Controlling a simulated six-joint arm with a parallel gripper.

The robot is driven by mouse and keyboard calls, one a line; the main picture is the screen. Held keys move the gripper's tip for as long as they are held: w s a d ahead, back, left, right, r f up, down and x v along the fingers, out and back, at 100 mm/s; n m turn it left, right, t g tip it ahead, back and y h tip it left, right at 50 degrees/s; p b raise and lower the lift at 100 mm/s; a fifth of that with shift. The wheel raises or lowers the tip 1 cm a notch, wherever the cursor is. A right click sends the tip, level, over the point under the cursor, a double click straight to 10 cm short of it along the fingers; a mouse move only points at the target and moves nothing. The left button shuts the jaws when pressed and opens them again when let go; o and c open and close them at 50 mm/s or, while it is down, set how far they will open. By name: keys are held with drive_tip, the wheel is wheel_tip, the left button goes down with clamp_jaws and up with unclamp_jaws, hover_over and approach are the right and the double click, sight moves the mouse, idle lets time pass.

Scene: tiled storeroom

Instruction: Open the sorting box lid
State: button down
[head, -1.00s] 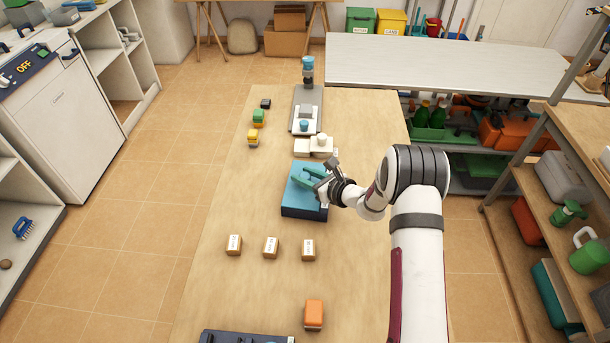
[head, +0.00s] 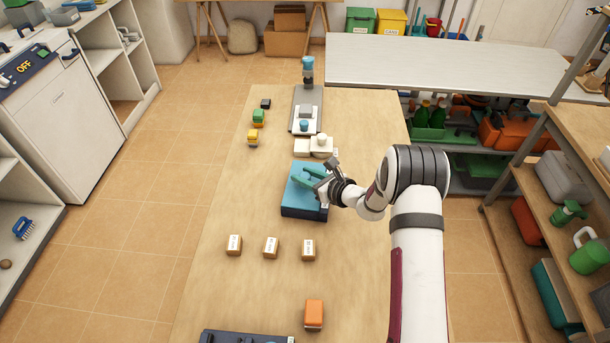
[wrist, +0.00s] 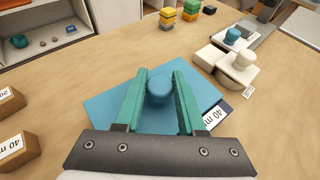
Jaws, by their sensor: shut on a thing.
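The sorting box lid (head: 298,202) is a flat blue square in the middle of the table; it also shows in the wrist view (wrist: 98,112). Its round blue knob (wrist: 159,91) is between the two green fingers of my gripper (wrist: 159,75). My gripper (head: 304,176) is shut on the knob from above. A dark blue corner of the sorting box (wrist: 219,113) with a "40 mm" label shows past the lid's right edge. The rest of the box is mostly hidden under the lid, and I cannot tell how large any gap between them is.
Three small labelled cardboard boxes (head: 270,247) stand in front of the box, with an orange block (head: 314,314) nearer. Yellow (head: 252,138) and green (head: 258,117) blocks are back left. The table left of the box is clear.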

drive_tip(key=a, duration=0.6)
drive_tip(key=w+a, duration=0.1)
drive_tip(key=a, duration=0.2)
drive_tip(key=shift+a, duration=0.3)
drive_tip(key=c, duration=0.5)
unclamp_jaws()
drive_tip(key=shift+s+d, duration=0.1)
drive_tip(key=v, duration=1.5)
drive_tip(key=shift+s+d, duration=0.2)
drive_tip(key=shift+d, duration=0.05)
drive_tip(key=shift+r, duration=0.15)
